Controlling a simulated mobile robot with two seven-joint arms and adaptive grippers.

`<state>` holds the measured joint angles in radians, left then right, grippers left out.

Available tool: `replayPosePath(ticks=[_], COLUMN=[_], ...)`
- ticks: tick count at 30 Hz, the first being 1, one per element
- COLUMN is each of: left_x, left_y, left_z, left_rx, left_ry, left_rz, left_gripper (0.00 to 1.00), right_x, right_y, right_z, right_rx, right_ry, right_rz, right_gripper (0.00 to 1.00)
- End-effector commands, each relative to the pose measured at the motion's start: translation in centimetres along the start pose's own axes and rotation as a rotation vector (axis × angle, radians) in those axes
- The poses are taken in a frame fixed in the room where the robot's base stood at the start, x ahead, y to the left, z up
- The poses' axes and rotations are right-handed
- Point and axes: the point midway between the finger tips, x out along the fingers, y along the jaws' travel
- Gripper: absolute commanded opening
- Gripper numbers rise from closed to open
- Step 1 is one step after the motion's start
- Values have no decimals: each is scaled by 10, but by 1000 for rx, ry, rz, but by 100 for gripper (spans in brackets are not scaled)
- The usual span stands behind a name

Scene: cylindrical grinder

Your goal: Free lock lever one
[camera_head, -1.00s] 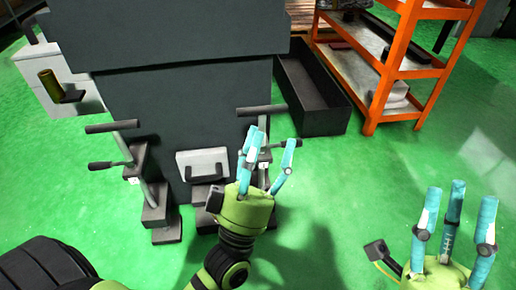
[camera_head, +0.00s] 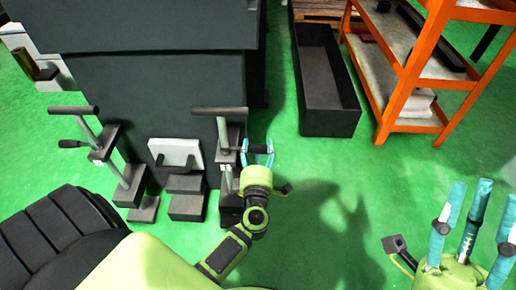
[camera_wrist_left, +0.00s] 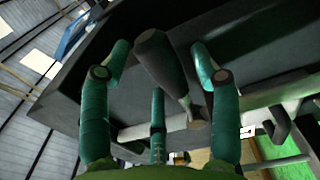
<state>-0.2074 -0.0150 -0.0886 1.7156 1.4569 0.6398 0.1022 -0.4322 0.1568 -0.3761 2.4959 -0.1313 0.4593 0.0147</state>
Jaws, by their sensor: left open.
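A lock lever with a dark grip (camera_head: 258,149) sticks out from the right clamp stand (camera_head: 231,160) at the front of the dark machine. I cannot read which lever carries the number one. My left gripper (camera_head: 257,150) is at this lever with its fingers spread around the grip, not closed on it. In the left wrist view the dark grip (camera_wrist_left: 160,58) and its metal rod (camera_wrist_left: 190,112) lie between the open teal fingers. A similar lever (camera_head: 72,143) is on the left stand. My right gripper (camera_head: 468,215) is open and empty at the lower right.
The dark machine body (camera_head: 160,90) fills the upper left. A horizontal bar handle (camera_head: 219,110) tops the right stand, close to my left gripper. A black bin (camera_head: 328,125) and an orange shelf (camera_head: 408,80) stand at the right. Green floor (camera_head: 350,170) is clear between.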

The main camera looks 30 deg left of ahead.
Motion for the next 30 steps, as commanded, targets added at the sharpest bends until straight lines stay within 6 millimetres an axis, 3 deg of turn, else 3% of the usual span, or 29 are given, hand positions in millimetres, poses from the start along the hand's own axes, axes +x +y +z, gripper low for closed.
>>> replayPosePath(ticks=[4,12,14,17,30], left_x=[11,13,13,12,7], left_y=[0,0,0,0,1], left_z=[1,0,0,0,0], left_rx=[1,1,1,2,4], left_ry=[-2,-2,-2,-2,-54], left_rz=[1,0,0,0,0], left_gripper=[62,62,42,2,0], right_x=[-2,-2,-2,-2,1], right_y=[1,2,1,2,1], right_z=[0,-1,-1,-1,0], right_rx=[0,0,0,0,-3], right_ry=[16,20,20,20,2], right_rz=[4,4,4,4,2], right_gripper=[40,40,40,40,40])
